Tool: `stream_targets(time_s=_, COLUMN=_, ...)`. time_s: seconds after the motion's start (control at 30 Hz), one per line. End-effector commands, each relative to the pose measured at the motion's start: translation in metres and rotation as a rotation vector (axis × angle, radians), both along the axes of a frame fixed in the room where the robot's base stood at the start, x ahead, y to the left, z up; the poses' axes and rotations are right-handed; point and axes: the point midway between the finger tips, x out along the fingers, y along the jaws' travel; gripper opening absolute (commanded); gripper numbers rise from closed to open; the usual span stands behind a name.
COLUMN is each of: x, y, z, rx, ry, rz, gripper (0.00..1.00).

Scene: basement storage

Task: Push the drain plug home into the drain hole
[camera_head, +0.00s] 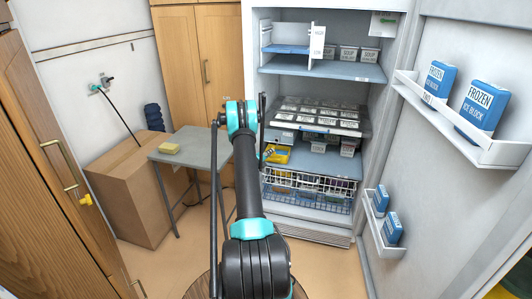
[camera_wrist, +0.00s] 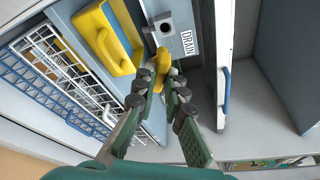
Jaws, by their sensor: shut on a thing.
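In the wrist view my gripper (camera_wrist: 160,82) is shut on the yellow drain plug (camera_wrist: 158,63). The plug shows between and just beyond the fingertips. The dark drain hole (camera_wrist: 165,27) is in a light square fitting beside a label reading DRAIN (camera_wrist: 187,42). The plug is close below the hole in the picture. A gap seems to lie between them, but I cannot tell the exact distance or alignment.
A yellow bin (camera_wrist: 122,62) sits left of the plug; it also shows on a fridge shelf (camera_head: 278,155). A wire basket (camera_wrist: 70,75) is at left. A white panel with a blue edge (camera_wrist: 226,90) stands close on the right. A rack of white packs (camera_head: 310,118) spans the fridge above.

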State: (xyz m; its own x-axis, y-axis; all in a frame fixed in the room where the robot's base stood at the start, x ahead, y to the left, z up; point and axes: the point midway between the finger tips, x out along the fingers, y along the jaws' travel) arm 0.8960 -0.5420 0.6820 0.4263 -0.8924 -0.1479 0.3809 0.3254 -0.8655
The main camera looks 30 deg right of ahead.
Motion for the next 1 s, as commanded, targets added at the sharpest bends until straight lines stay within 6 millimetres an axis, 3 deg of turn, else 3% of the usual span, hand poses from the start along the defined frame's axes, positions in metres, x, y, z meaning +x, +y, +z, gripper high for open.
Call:
stream_targets(time_s=0.27, x=0.002, y=-0.002, z=0.0, rx=-0.002, ry=0.0, rz=0.0, gripper=0.0)
stream_targets(time_s=1.0, x=0.036, y=-0.041, z=0.0, rx=-0.002, ry=0.001, rz=0.002, gripper=0.0)
